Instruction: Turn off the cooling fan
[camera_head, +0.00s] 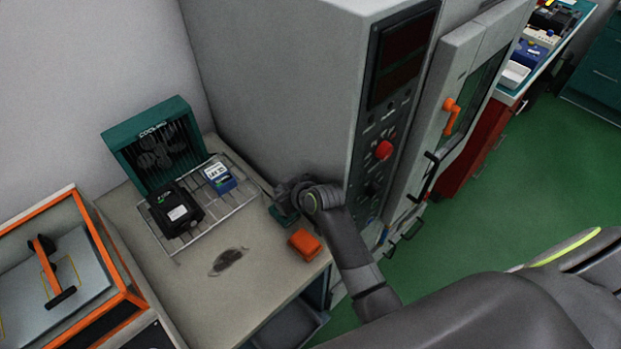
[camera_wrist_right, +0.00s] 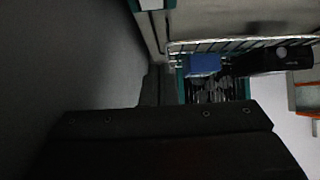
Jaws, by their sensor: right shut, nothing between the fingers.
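The cooling fan (camera_head: 155,147) is a teal box with a dark grille and "COOLING" lettering, standing at the back of the bench against the wall. Its grille also shows in the right wrist view (camera_wrist_right: 215,92), partly covered by my gripper. My right gripper (camera_head: 283,200) is shut and empty, at the right side of the bench beside the tall grey cabinet. A small teal piece (camera_head: 284,217) shows just under it, mostly hidden; I cannot tell whether they touch. I cannot make out the fan's switch. My left gripper is in neither view.
A wire rack (camera_head: 235,205) before the fan holds a black unit (camera_head: 175,208) and a blue unit (camera_head: 219,177). An orange box (camera_head: 304,242) lies near the bench's front edge. The grey cabinet (camera_head: 290,95) blocks the right; an orange-framed case (camera_head: 92,225) stands left.

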